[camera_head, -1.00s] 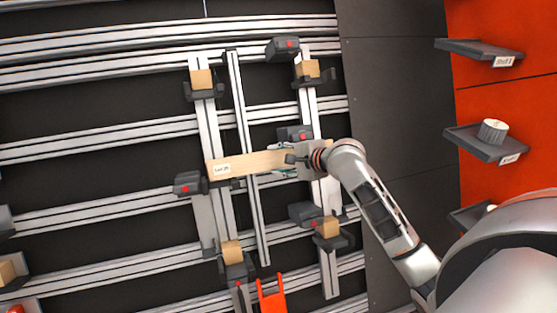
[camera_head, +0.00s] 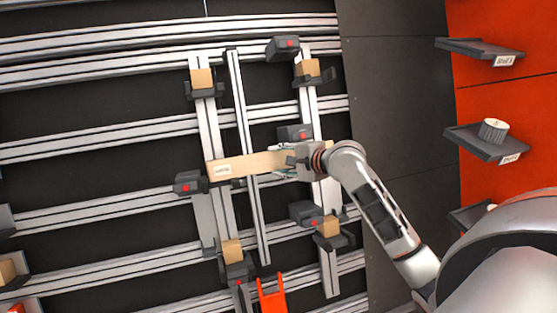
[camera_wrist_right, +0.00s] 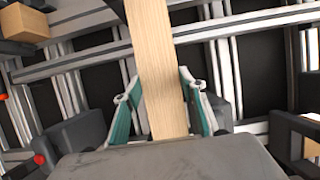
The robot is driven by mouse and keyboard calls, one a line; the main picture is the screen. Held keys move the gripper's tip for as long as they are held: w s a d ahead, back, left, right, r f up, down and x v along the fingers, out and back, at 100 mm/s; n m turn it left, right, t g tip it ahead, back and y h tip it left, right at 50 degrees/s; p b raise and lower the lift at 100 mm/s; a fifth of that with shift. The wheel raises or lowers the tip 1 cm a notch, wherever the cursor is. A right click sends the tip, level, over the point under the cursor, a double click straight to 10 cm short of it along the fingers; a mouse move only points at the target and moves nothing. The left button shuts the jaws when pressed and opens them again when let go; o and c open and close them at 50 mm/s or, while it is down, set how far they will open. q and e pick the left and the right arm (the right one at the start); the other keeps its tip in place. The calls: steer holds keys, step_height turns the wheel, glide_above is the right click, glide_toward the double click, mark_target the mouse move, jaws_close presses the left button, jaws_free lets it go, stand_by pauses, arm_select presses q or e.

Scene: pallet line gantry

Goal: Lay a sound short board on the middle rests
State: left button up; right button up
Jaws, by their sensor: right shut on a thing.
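A pale wooden short board (camera_head: 245,165) with a white label at its left end spans the two upright rails in the head view. My right gripper (camera_head: 288,162) is shut on the board near its right end. In the right wrist view the board (camera_wrist_right: 158,75) runs away between the two green-lined fingers of the gripper (camera_wrist_right: 160,115). The board's left end is over or beside a dark rest with a red dot (camera_head: 188,183). Another dark rest (camera_head: 294,134) is just above its right end. I cannot tell whether the board touches the rests. My left gripper is not in view.
Wooden blocks sit in dark holders at the upper left (camera_head: 201,79), upper right (camera_head: 307,69), lower left (camera_head: 232,252) and lower right (camera_head: 328,227). An orange fork-shaped part (camera_head: 271,296) is at the bottom. Grey shelves (camera_head: 485,143) are on the orange wall at right.

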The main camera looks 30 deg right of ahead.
steer(key=o, duration=1.4)
steer(key=shift+c, duration=0.2)
steer(key=v, duration=1.2)
